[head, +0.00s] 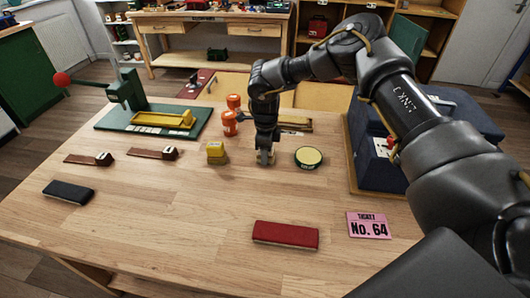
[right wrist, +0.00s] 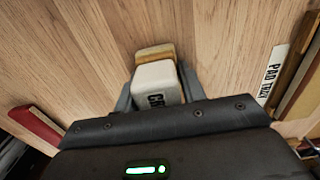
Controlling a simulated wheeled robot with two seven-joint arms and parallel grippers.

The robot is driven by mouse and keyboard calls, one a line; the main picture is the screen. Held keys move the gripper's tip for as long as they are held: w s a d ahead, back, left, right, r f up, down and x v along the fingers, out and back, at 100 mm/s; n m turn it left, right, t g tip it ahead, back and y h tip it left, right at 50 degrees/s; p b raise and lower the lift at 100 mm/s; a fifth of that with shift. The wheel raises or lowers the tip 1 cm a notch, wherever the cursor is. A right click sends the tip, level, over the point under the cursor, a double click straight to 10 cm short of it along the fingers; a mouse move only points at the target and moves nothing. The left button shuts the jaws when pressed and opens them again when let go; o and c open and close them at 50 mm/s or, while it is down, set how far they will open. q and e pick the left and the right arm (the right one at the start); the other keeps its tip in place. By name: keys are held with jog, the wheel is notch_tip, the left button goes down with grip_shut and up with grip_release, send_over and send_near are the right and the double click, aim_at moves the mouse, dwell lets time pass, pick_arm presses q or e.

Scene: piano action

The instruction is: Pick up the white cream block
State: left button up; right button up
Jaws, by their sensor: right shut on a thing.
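The white cream block (right wrist: 157,82) shows in the right wrist view between the two fingers of my right gripper (right wrist: 157,95). Black lettering beginning "CR" shows on its face, the rest hidden. My right gripper is shut on it. A tan wooden piece (right wrist: 155,53) shows just beyond the block. In the head view my right gripper (head: 265,157) points down at the table, and the block is mostly hidden by the fingers. I cannot tell whether it touches the table. My left gripper is not in view.
A yellow block (head: 216,153) stands left of the gripper, a round yellow-topped tin (head: 308,157) right. Orange-red canisters (head: 229,123) stand behind. A red block (head: 286,234), a dark block (head: 68,192) and a pink ticket (head: 368,225) lie nearer. The table's middle front (head: 170,215) is clear.

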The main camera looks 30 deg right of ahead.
jog(key=shift+r+p, duration=0.4)
jog(key=shift+r, duration=0.05)
notch_tip(320, 180, up, 4)
jog(key=p, duration=0.4)
jog(key=shift+s+a, duration=0.1)
jog(key=shift+s, duration=0.05)
pick_arm(q)
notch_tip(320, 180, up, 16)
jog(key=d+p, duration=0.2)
jog(key=p, duration=1)
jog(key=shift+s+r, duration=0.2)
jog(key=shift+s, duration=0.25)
pick_arm(e)
jog(key=s+a+r, duration=0.2)
jog(key=s+r, duration=0.2)
jog(key=s, duration=0.2)
jog(key=s+a+r, duration=0.3)
jog(key=s+r, duration=0.1)
jog(key=s, duration=0.2)
jog(key=shift+s+a, duration=0.2)
jog(key=shift+a, duration=0.15)
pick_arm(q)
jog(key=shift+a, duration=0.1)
pick_arm(e)
jog(key=o, duration=0.4)
jog(key=shift+c, duration=0.9)
